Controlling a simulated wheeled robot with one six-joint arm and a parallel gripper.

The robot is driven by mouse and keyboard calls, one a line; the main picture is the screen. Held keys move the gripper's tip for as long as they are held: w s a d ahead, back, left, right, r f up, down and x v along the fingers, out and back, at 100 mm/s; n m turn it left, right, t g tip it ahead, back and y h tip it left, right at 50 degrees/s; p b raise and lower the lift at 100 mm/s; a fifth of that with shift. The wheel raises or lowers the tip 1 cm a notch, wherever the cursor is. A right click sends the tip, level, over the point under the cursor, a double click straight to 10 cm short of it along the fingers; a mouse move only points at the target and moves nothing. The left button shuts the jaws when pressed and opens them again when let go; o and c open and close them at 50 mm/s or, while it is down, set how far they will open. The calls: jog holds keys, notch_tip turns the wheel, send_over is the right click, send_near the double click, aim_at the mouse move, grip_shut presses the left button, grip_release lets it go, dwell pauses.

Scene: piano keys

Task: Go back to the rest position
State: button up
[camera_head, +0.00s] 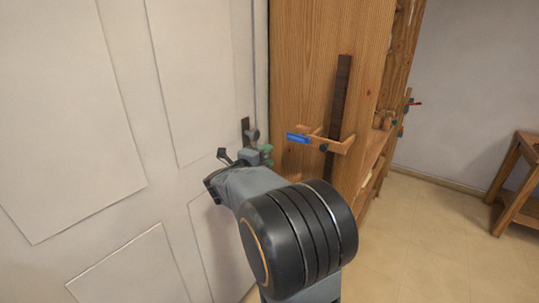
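My arm reaches in from the bottom of the head view, its large dark joint in front. My gripper (230,167) is at the far end of the arm, close to the white door (90,110) near its right edge. Dark finger-like parts show there, but the gap between them is not clear. The door's handle and lock plate (246,129) are just above and right of the gripper. A small green piece (266,152) shows beside the handle. I cannot tell whether the gripper touches any of these. The arm hides part of the lower door.
A wooden cabinet (305,95) stands right of the door. A wooden clamp with a blue handle (298,138) and a dark bar (340,105) is on its side. A wooden stool or table (520,175) is at far right. The tiled floor (430,235) between is clear.

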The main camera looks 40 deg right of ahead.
dwell(0.6)
jog(key=w+a+f+n+t+y, duration=0.5)
jog(key=w+a+n+t+y, duration=0.15)
jog(key=n, duration=0.45)
jog(key=a+f+n+y+p, duration=0.1)
jog(key=a+f+n+y, duration=0.2)
jog(key=a+n+y, duration=0.45)
jog(key=s+a+f+n+g+y+p, duration=0.25)
jog(key=s+a+n+g+y, duration=0.25)
jog(key=s+a+n, duration=0.55)
jog(key=s+r+n+g+h+p, duration=0.1)
jog(key=s+n, duration=0.3)
jog(key=s, duration=0.7)
jog(key=shift+a+r+g+h+p, duration=0.3)
jog(key=shift+a+r+g+p, duration=0.15)
jog(key=shift+r+g+p, duration=0.3)
jog(key=shift+r, duration=0.1)
